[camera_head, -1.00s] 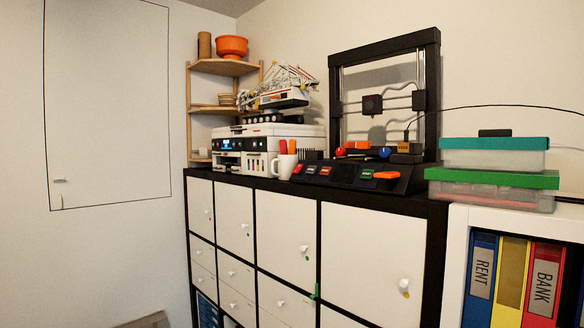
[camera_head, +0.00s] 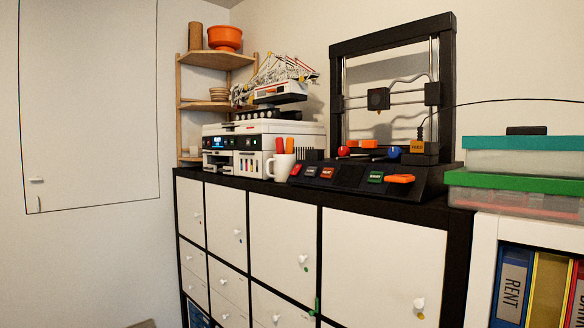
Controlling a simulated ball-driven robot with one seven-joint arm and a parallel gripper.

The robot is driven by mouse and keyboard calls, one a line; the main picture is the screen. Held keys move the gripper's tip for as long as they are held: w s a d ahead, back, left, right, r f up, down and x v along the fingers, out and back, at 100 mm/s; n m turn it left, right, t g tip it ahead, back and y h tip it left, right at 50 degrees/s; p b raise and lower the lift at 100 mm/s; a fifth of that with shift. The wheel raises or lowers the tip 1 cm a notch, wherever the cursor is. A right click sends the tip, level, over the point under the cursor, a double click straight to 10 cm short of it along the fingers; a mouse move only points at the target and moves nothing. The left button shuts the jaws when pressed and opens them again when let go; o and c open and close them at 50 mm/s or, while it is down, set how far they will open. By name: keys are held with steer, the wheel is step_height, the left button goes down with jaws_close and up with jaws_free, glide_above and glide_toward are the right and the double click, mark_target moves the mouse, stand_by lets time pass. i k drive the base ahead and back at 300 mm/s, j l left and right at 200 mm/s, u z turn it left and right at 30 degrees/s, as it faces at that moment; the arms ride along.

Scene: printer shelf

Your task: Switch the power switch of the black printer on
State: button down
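The black printer (camera_head: 448,110) is an open upright frame on a sloped black base, standing on top of the black and white cabinet. Its base front carries a red button (camera_head: 327,172), a green button (camera_head: 375,177), other small dark controls and an orange part (camera_head: 399,179) at the right end. Which of these is the power switch, and its position, I cannot tell from here. My gripper is not in view.
The cabinet (camera_head: 384,262) has white doors with knobs. A white mug (camera_head: 281,167) and a white printer (camera_head: 262,140) stand left of the black printer. Stacked plastic boxes (camera_head: 524,156) stand to its right. A wooden corner shelf (camera_head: 190,110) is behind at left.

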mark_target(297, 168)
steer(key=i+j, duration=0.15)
steer(key=i, duration=0.3)
steer(key=i+j+z, duration=0.1)
steer(key=i, duration=0.35)
steer(key=i+j+z, duration=0.1)
steer(key=i, duration=0.3)
steer(key=i+j, duration=0.3)
steer(key=i, duration=0.15)
steer(key=i+j+z, duration=0.1)
steer(key=i, duration=0.35)
steer(key=j, duration=0.1)
